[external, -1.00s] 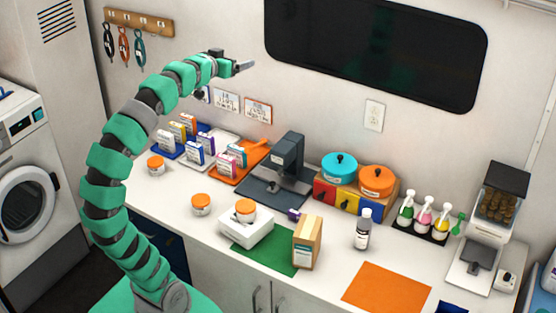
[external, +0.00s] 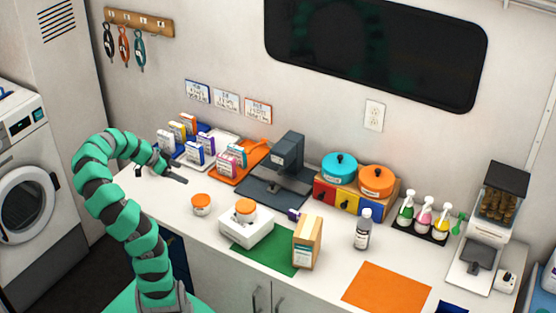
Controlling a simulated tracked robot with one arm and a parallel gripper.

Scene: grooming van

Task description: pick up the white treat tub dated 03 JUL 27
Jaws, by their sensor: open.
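Two white treat tubs with orange lids show on the counter. One tub (external: 201,204) stands near the front edge, left of the white box. Another tub (external: 245,208) sits on top of the white box (external: 246,231). The printed dates are too small to read. My gripper (external: 180,174) is low over the left end of the counter, open, up and to the left of the nearer tub and apart from it. The spot where a third tub stood is covered by my gripper and wrist, so I cannot tell how my fingers lie against that tub.
Trays of small boxes (external: 209,145) stand right behind my gripper. A dark grey scale-like machine (external: 285,165), a tan box (external: 307,242) on a green mat (external: 262,257) and a bottle (external: 362,229) stand to the right. The orange mat (external: 386,287) is bare.

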